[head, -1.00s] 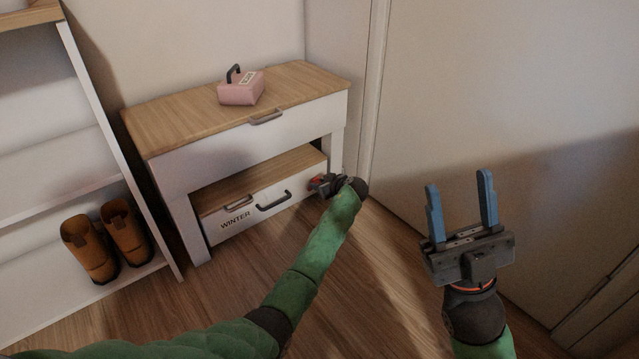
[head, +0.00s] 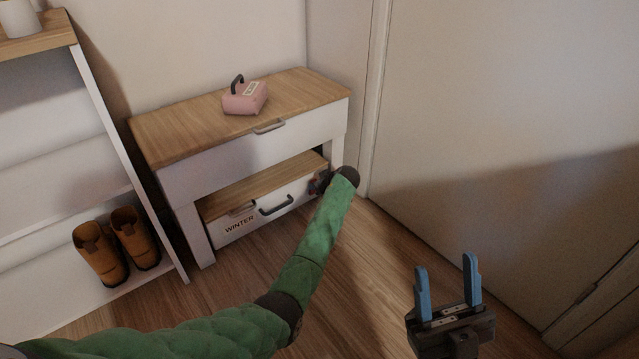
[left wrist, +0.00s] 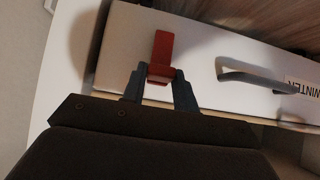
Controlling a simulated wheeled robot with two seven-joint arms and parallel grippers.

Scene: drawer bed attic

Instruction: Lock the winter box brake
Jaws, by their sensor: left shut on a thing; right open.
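The winter box (head: 240,208) is a white box with a wooden lid, a dark handle and the word WINTER on its front. It sits low under the wooden-topped bench. In the left wrist view its white front (left wrist: 202,58) shows with the grey handle (left wrist: 255,78). The brake is a red lever (left wrist: 162,52) on that front. My left gripper (left wrist: 160,80) is shut on the lever, its two fingers on either side of the lower end. In the head view my left wrist hides most of the lever. My right gripper (head: 447,285) is open and empty, over the floor.
A pink case (head: 244,98) with a dark handle stands on the bench top (head: 180,115). A shelf with brown boots (head: 101,253) is at the left. A large pale door or panel (head: 510,130) rises at the right. The wooden floor in front is clear.

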